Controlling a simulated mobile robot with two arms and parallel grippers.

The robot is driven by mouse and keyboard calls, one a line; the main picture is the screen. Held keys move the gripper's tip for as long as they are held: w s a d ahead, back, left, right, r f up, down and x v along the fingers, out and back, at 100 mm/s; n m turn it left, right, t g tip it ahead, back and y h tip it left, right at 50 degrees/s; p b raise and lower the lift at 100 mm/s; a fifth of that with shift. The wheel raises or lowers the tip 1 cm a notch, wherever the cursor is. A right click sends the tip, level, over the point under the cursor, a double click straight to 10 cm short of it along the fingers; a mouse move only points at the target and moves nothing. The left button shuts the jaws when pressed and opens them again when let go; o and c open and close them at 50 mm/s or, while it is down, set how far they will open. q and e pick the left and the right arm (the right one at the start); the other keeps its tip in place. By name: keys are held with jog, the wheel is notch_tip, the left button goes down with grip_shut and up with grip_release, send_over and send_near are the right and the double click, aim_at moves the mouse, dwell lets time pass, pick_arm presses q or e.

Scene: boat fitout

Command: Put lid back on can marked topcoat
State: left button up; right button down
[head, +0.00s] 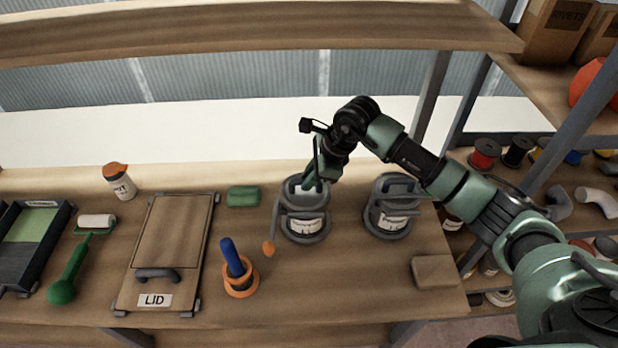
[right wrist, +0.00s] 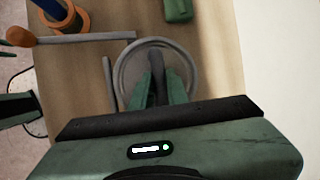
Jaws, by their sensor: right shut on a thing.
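Two grey cans with white labels stand on the bench: a left can (head: 303,225) and a right can (head: 388,219). The label print is too small to read, so I cannot tell which is topcoat. The right can has a dark handle (head: 398,187) across its top. My right gripper (head: 309,184) is over the left can's top. In the right wrist view its fingers (right wrist: 158,88) are shut on a dark upright handle (right wrist: 156,66), above a round grey rim (right wrist: 124,75). I cannot tell whether the held part rests on the can.
A grey bar with an orange knob (head: 268,248) is beside the left can. Nearby are a green block (head: 243,196), a blue-handled tool in an orange holder (head: 240,284), a board marked LID (head: 172,234) and a tan block (head: 435,271). A shelf (head: 250,30) runs above.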

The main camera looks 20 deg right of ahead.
jog(key=shift+f+b, duration=0.3)
jog(key=shift+b, duration=0.55)
dwell(0.9)
jog(key=c, duration=0.8)
grip_release()
jog(key=shift+c, duration=0.2)
jog(key=shift+r, duration=0.15)
jog(key=shift+r+p, duration=1.6)
jog(key=shift+r, duration=1.8)
jog(key=shift+c, duration=0.2)
